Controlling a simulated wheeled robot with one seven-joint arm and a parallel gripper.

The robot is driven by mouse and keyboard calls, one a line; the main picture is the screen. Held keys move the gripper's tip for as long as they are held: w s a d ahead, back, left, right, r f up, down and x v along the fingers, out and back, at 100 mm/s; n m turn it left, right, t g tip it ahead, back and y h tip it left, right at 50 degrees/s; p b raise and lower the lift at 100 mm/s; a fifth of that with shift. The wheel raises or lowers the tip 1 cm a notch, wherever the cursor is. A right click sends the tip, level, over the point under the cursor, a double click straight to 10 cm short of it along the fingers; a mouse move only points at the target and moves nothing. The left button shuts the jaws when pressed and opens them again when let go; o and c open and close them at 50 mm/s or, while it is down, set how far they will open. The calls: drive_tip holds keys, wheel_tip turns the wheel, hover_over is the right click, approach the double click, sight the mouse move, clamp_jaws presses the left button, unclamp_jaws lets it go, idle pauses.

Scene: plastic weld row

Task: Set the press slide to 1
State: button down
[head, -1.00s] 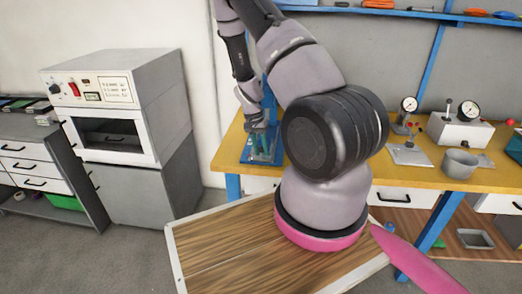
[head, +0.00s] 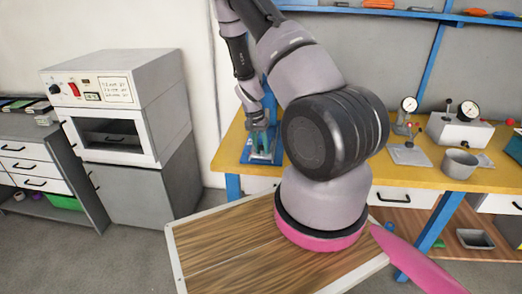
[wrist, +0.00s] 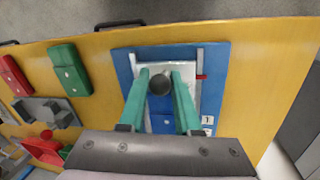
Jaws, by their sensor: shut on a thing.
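The press (head: 274,85) stands on its blue base (head: 247,156) at the left end of the yellow bench in the head view. In the wrist view its blue base (wrist: 127,72) carries a pale slide plate (wrist: 191,71) between two grey rails. A dark round knob (wrist: 160,85) sits on the plate. My gripper (wrist: 160,76) has its two green fingers closed on either side of this knob. My gripper also shows low over the base in the head view (head: 262,150). A red pointer (wrist: 202,77) is at the plate's right side. A small white label marked 1 (wrist: 208,120) lies nearer my palm.
Red (wrist: 14,75) and green (wrist: 68,69) blocks and a grey fixture (wrist: 45,111) lie left of the base in the wrist view. The head view shows dial gauges, a grey pot (head: 459,163) and an oven (head: 115,105). Yellow bench right of the base is bare.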

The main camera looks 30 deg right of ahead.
drive_tip(key=w+d, duration=0.1)
drive_tip(key=w, duration=0.1)
drive_tip(key=w+d, duration=0.2)
drive_tip(key=w, duration=0.1)
drive_tip(key=w+d, duration=0.2)
drive_tip(key=shift+w, duration=0.25)
drive_tip(key=c, duration=0.9)
unclamp_jaws()
wheel_tip(320, 180, up, 11)
drive_tip(key=w+a, duration=0.1)
drive_tip(key=shift+w+a+f, duration=0.2)
drive_tip(key=shift+a, duration=0.05)
